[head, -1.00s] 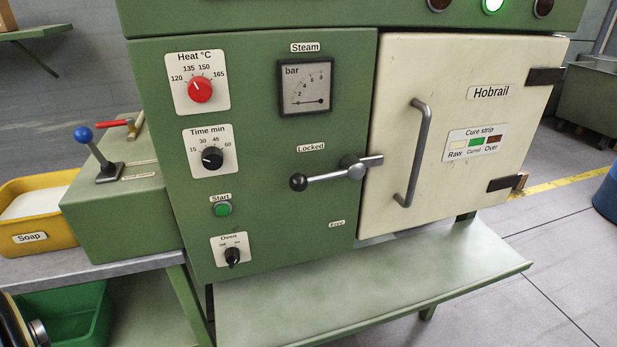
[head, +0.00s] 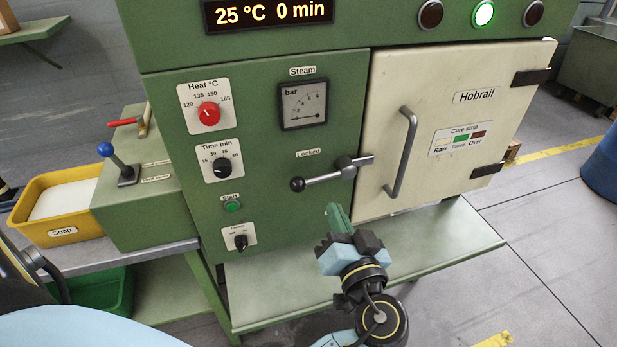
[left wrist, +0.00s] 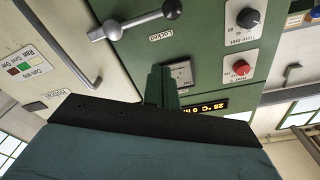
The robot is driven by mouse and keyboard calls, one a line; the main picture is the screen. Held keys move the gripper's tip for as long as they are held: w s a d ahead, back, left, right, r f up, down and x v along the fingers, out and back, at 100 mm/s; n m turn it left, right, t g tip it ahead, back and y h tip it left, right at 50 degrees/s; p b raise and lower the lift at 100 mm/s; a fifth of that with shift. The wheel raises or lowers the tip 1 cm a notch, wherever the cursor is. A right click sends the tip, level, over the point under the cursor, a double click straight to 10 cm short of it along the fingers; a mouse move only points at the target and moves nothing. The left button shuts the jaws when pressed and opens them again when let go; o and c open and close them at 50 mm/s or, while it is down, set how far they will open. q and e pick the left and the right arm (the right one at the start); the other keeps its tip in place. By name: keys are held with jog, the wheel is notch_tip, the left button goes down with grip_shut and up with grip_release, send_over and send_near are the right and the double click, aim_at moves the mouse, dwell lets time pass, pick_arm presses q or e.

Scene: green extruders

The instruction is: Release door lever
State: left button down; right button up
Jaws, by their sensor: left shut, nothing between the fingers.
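The door lever (head: 322,177) is a grey bar with a black ball at its left end. It lies nearly level under the "Locked" label (head: 308,153), its hub by the edge of the closed cream door (head: 450,120). In the left wrist view the lever (left wrist: 130,24) shows upside down, at the top. My left gripper (head: 338,212) has its green fingers shut and empty, below the lever and apart from it. The shut fingers also show in the left wrist view (left wrist: 160,84). The "Free" label is hidden in the head view. My right gripper is not in view.
A vertical grey door handle (head: 403,152) stands out right of the lever. A green shelf (head: 455,238) juts out below the door. Heat (head: 208,113) and time (head: 221,166) knobs sit on the left panel. A yellow soap tray (head: 28,230) stands at the left.

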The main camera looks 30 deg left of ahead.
pick_arm(q)
jog(key=shift+s+a+r, duration=0.1)
jog(key=shift+r, duration=0.4)
jog(key=w+a+f+p, duration=0.2)
jog(key=w+a, duration=0.4)
jog(key=a, duration=0.3)
jog(key=shift+a+f+p, duration=0.25)
jog(key=shift+f+p, duration=0.15)
jog(key=shift+p, duration=0.15)
